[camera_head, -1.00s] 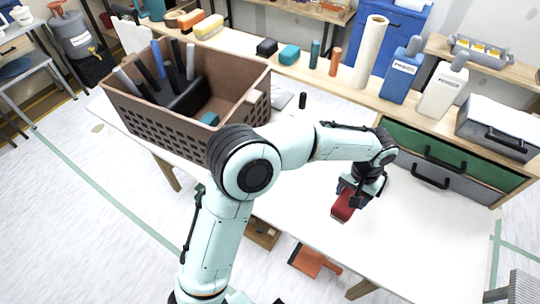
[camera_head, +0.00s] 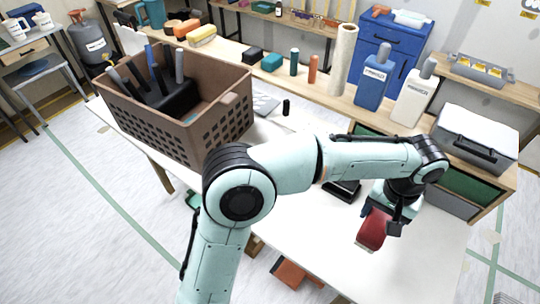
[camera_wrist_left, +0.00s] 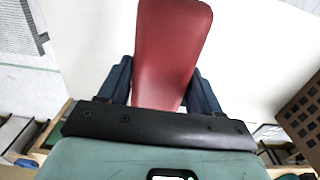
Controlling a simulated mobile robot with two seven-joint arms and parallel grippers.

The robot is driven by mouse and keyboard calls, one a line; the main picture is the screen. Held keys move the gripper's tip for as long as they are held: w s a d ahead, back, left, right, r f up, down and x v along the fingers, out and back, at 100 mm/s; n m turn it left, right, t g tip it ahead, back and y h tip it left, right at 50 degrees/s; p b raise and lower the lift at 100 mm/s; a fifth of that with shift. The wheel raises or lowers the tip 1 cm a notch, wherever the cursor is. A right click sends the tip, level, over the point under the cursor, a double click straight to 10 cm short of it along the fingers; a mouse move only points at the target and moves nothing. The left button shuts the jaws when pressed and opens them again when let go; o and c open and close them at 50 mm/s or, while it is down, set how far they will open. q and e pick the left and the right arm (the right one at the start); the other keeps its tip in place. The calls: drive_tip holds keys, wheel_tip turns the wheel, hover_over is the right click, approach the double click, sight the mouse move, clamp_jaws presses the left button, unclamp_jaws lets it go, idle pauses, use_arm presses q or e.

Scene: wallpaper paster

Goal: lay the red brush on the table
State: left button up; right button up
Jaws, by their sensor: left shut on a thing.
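The red brush (camera_head: 373,229) is held in my left gripper (camera_head: 388,213) over the right part of the white table (camera_head: 310,240). In the left wrist view the brush's broad red part (camera_wrist_left: 170,50) stands out between the two dark blue fingers (camera_wrist_left: 165,92), which press on its sides. Whether the brush touches the table is hard to tell. Its far end is partly hidden by the gripper in the head view. My right gripper is not in view.
A brown basket (camera_head: 215,125) with several tools stands on the table's left. A black object (camera_head: 342,190) lies behind my forearm. Bottles (camera_head: 372,88) and a wallpaper roll (camera_head: 342,60) stand on the back shelf. The table's front right is clear.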

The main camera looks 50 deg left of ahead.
use_arm(q)
drive_tip(key=shift+d+r, duration=0.15)
drive_tip(key=shift+d, duration=0.05)
drive_tip(key=shift+a+f, duration=0.1)
drive_tip(key=shift+f, duration=0.1)
drive_tip(key=shift+f+b, duration=1.3)
drive_tip(key=shift+f, duration=8.55)
drive_tip(key=shift+f, duration=0.2)
drive_tip(key=o, duration=1.1)
drive_tip(key=shift+r, duration=0.15)
